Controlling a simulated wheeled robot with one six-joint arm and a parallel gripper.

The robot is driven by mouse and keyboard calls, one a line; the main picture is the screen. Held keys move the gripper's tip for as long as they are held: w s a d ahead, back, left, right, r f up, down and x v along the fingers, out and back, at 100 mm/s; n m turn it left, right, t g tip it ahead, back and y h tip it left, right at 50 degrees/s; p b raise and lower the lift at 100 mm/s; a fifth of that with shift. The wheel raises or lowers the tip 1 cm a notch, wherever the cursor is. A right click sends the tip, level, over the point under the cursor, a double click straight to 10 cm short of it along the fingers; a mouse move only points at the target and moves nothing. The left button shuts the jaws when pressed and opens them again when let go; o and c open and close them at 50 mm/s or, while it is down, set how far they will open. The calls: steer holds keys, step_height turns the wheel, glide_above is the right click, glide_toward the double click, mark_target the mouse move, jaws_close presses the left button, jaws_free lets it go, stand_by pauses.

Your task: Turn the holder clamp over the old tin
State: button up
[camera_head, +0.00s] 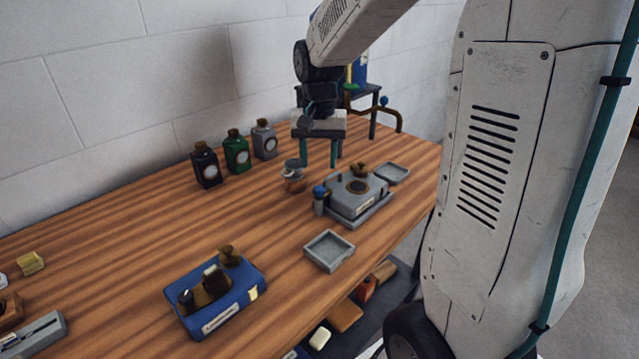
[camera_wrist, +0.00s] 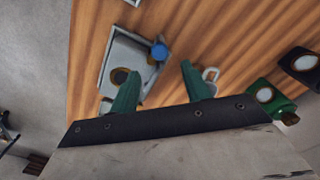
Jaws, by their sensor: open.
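A grey holder (camera_head: 362,205) stands on the bench, right of centre, with a brown-knobbed piece and a dark round ring on its top. A blue-topped post (camera_head: 319,200) stands at its left corner; I cannot tell whether this is the clamp. No part is clearly recognisable as the old tin. In the wrist view the holder (camera_wrist: 124,52) is at upper left, with the blue top (camera_wrist: 160,51) at its corner. My gripper (camera_head: 318,158) is open and empty, its teal fingers pointing down above the bench, behind the holder. The fingers also show in the wrist view (camera_wrist: 161,76).
A small metal pot (camera_head: 293,176) stands close to my gripper. Black (camera_head: 206,166), green (camera_head: 236,152) and grey (camera_head: 264,140) bottles line the wall side. An empty grey tray (camera_head: 329,251) and a blue box (camera_head: 216,298) stand nearer. Bare bench lies between.

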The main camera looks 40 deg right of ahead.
mark_target(319, 188)
step_height(319, 188, down, 8)
steer(key=shift+r, duration=0.2)
